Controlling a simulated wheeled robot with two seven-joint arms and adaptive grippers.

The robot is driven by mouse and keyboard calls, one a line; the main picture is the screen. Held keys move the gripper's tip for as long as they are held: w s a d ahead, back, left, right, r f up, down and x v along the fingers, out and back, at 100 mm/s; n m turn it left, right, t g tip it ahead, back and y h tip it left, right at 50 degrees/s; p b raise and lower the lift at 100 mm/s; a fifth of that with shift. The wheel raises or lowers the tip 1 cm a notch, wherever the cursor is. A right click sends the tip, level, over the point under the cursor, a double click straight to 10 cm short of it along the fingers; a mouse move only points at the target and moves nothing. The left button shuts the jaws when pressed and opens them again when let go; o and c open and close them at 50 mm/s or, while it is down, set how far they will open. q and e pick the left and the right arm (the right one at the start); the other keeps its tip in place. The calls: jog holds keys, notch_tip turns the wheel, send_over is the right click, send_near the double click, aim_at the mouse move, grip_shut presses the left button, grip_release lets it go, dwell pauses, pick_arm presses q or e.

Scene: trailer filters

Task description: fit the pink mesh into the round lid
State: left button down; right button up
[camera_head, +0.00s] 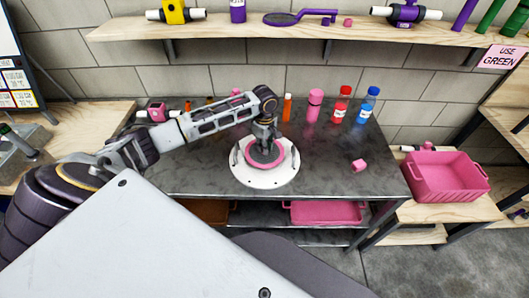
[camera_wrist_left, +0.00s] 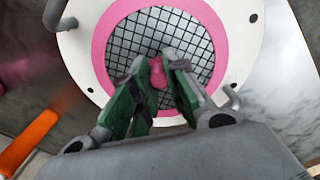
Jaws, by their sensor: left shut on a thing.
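The round white lid (camera_head: 264,180) lies flat on the dark worktop and has small metal handles at its rim. The pink mesh (camera_head: 277,163), a pink ring with a dark wire grid, is over the middle of the lid. In the left wrist view the mesh (camera_wrist_left: 101,52) looks roughly centred, with white lid (camera_wrist_left: 80,48) around it. I cannot tell whether it is seated or slightly above. My left gripper (camera_head: 265,147) comes down from above and is shut on the pink knob (camera_wrist_left: 157,75) at the mesh's centre. My right gripper is not in view.
Pink, red and blue bottles (camera_head: 340,104) stand behind the lid. A pink crate (camera_head: 446,178) stands on a wooden side table. An orange object (camera_wrist_left: 28,142) shows at the left wrist view's edge. The worktop's front right is clear.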

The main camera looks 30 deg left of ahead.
pick_arm(q)
jog(key=shift+f, duration=1.85)
jog(key=shift+f, duration=0.1)
jog(key=c, duration=1.4)
grip_release()
notch_tip(320, 180, up, 12)
jog(key=shift+r, duration=0.15)
